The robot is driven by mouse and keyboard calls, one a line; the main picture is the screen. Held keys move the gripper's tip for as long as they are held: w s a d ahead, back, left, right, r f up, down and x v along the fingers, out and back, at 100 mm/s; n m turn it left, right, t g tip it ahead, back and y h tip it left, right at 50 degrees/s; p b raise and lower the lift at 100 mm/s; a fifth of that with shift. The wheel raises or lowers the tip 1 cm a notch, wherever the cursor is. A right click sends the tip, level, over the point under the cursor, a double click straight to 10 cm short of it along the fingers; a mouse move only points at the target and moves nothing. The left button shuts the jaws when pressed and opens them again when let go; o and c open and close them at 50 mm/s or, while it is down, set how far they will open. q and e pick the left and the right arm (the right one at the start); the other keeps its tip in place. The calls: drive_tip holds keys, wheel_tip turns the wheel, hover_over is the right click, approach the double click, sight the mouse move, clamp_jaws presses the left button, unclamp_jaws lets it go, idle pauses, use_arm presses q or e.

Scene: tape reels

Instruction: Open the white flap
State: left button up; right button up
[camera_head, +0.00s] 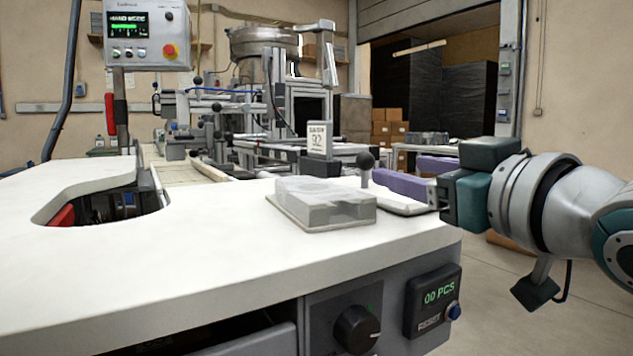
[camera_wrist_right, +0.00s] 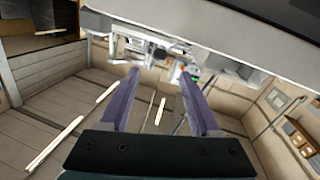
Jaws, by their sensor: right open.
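A narrow white plate (camera_head: 402,205), which looks like the white flap, lies at the right end of the white worktop (camera_head: 180,250). A black ball knob (camera_head: 366,160) on a short metal stem stands by its left end; I cannot tell whether the two are joined. My right gripper (camera_head: 397,169) comes in from the right with its purple fingers apart and empty. The nearer finger hides part of the plate's far side. In the right wrist view the right gripper (camera_wrist_right: 158,75) also shows its fingers wide apart with nothing between them. My left gripper is out of view.
A clear plastic box (camera_head: 322,205) sits on the worktop left of the plate. A small sign (camera_head: 318,139) stands behind it. A counter display (camera_head: 435,298) and a black dial (camera_head: 357,329) are on the front panel. The worktop's middle is clear.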

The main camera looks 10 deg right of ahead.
sight(370, 162)
drive_tip(key=w, duration=0.2)
drive_tip(key=w+a+b, duration=0.1)
drive_tip(key=w, duration=0.5)
drive_tip(key=shift+w+a+b, duration=0.15)
drive_tip(key=shift+w+b, duration=0.1)
drive_tip(key=shift+b, duration=0.05)
clamp_jaws()
idle(1.1)
